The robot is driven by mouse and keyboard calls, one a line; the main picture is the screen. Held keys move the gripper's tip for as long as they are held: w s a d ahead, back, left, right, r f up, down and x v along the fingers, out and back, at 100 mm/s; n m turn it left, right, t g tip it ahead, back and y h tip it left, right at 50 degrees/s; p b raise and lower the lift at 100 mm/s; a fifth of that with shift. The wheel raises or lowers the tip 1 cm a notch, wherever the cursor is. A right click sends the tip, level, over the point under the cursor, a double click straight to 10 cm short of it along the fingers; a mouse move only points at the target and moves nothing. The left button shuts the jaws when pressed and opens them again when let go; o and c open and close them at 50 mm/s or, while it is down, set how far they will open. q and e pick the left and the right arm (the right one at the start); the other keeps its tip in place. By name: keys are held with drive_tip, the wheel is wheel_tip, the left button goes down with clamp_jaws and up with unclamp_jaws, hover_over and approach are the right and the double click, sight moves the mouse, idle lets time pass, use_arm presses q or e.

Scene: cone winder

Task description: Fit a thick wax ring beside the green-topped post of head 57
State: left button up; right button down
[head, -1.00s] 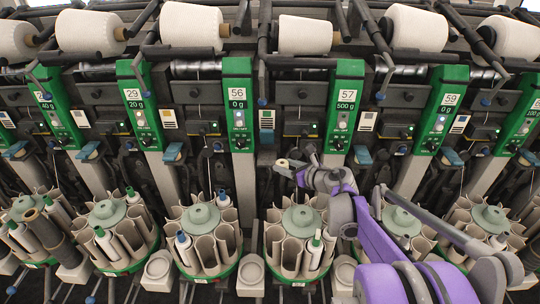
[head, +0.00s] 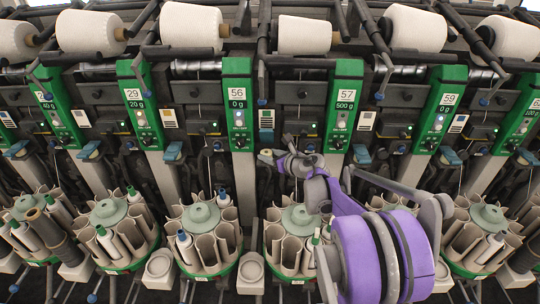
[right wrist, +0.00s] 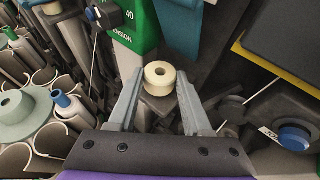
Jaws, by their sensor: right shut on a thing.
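The ring also shows small in the head view (head: 266,154), held in the air. My left gripper is not in view.
In the right wrist view, a blue knob (right wrist: 295,138) is at the right and a blue-topped tube (right wrist: 62,102) at the left.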

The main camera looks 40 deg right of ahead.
drive_tip(key=shift+f, duration=0.25)
drive_tip(key=shift+c, duration=1.7)
unclamp_jaws()
drive_tip(key=shift+r, duration=0.1)
